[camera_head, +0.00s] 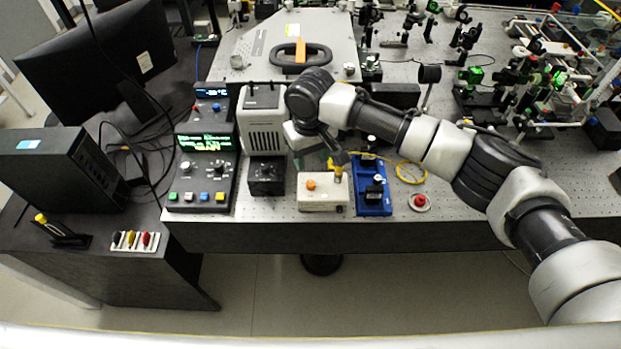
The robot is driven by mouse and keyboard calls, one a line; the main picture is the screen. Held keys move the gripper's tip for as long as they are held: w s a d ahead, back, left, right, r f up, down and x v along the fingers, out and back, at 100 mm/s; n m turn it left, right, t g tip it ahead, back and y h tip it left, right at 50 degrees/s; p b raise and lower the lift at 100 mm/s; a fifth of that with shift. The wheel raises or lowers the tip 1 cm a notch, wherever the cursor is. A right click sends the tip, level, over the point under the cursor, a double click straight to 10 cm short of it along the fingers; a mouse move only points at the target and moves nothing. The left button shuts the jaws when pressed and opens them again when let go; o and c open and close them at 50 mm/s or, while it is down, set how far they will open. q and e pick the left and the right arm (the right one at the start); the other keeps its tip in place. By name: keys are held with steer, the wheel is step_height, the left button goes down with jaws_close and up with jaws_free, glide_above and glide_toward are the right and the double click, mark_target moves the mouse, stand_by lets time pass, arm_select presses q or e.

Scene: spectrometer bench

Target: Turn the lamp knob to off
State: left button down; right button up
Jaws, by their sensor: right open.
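A pale grey vented housing (265,137), which looks like the lamp, stands at the left of the optical bench. A small black box (267,178) with a knob on its top sits right in front of it; I cannot tell for sure that this is the lamp knob, or read its setting. My right gripper (336,158) is open, to the right of the black box and above the back of a cream box (322,202) with an orange knob. Its fingers are small and partly merge with a yellow part behind the cream box. My left gripper is out of view.
Control consoles with lit displays (204,143) stand left of the housing. A blue box (374,206) and a red button (420,201) are to the right. My right arm crosses the bench, near many optics (540,80). The bench's front edge is clear.

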mark_target(310, 183)
step_height(310, 183, down, 9)
steer(key=shift+f+p, duration=0.1)
steer(key=shift+p, duration=0.8)
steer(key=shift+c, duration=0.3)
jaws_close()
steer(key=shift+n, duration=0.4)
steer(key=n, duration=0.4)
steer(key=shift+n, duration=2.5)
